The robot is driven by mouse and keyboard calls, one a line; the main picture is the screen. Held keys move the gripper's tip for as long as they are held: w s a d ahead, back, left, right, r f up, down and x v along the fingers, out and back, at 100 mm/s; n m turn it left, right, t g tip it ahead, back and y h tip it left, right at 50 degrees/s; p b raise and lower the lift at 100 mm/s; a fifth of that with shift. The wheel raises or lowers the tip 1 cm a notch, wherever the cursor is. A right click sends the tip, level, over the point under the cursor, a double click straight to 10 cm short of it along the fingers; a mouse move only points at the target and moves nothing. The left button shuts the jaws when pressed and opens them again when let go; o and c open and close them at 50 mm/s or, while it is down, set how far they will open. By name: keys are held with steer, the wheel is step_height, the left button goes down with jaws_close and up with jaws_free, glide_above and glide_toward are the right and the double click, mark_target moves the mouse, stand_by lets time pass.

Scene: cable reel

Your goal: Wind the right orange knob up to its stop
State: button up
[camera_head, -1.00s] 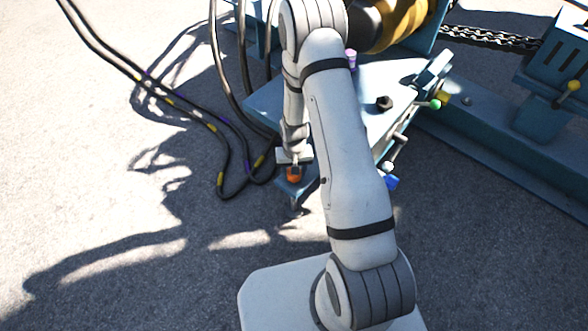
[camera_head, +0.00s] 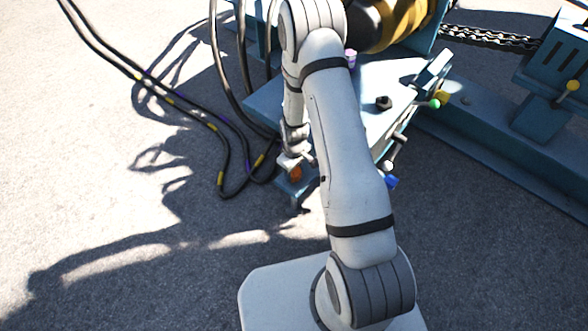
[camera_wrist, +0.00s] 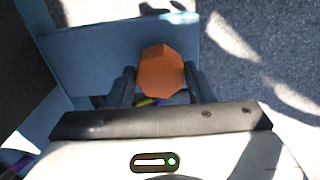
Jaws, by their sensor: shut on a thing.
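The orange knob (camera_wrist: 160,72) is faceted and sits over a blue panel (camera_wrist: 90,55) of the machine in the wrist view. My gripper (camera_wrist: 160,85) has one finger on each side of it and is shut on it. In the head view the knob (camera_head: 296,174) shows small at the machine's front left corner, with my gripper (camera_head: 290,160) just above it and partly covering it. My arm hides part of the machine, so I cannot see whether another orange knob is there.
A green knob (camera_head: 434,104), a blue knob (camera_head: 391,182) and a black knob (camera_head: 383,102) are on the machine's right side. Black cables (camera_head: 225,150) lie on the ground at the left. A chain (camera_head: 490,38) runs at the upper right. Open pavement is at the left.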

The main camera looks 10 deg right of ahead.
stand_by(0.3)
steer(key=o, duration=0.9)
steer(key=shift+r+p, duration=1.25)
steer(key=shift+r, duration=2.65)
